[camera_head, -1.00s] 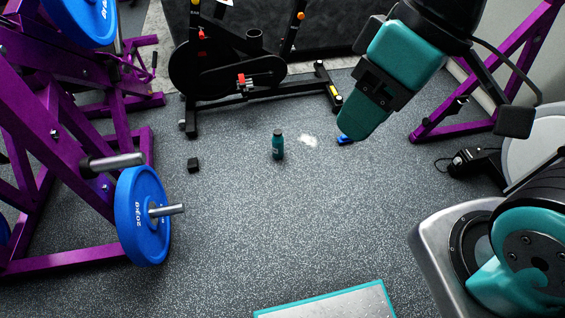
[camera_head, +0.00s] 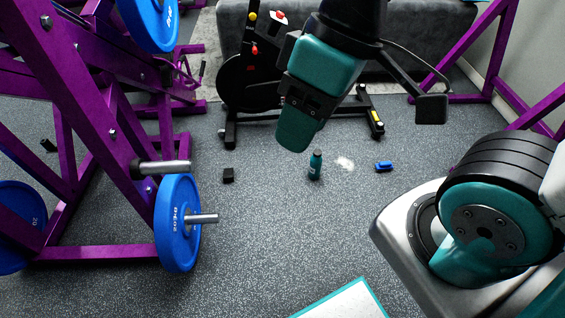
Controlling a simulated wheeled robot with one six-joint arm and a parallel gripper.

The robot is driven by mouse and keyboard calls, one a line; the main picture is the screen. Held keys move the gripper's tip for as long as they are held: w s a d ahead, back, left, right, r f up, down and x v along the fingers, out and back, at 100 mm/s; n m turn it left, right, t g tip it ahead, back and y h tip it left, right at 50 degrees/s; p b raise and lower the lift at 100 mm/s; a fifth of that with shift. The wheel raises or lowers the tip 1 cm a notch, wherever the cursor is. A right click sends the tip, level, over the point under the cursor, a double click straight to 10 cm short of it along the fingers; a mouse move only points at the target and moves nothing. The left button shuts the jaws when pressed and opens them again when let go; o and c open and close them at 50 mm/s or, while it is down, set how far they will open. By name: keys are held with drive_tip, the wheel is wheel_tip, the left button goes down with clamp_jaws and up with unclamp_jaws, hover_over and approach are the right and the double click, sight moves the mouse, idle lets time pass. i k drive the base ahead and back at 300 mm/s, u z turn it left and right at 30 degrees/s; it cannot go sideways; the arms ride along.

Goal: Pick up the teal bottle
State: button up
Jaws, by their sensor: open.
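The teal bottle (camera_head: 315,166) stands upright on the speckled grey floor, near the middle of the view, with a dark cap. My gripper (camera_head: 294,136) hangs above and a little left of the bottle in the picture, its teal tip pointing down. It is open and holds nothing that I can see. A gap shows between it and the bottle. The gap between its fingers is hard to make out from this angle.
A blue weight plate (camera_head: 178,235) on a purple rack (camera_head: 95,253) stands at left. An exercise bike (camera_head: 250,85) is behind. The floor in front is clear.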

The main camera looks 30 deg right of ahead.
sight(315, 166)
drive_tip(key=u, duration=0.25)
drive_tip(key=i, duration=0.8)
drive_tip(key=z, duration=0.5)
drive_tip(key=i, duration=0.75)
drive_tip(key=z, duration=0.5)
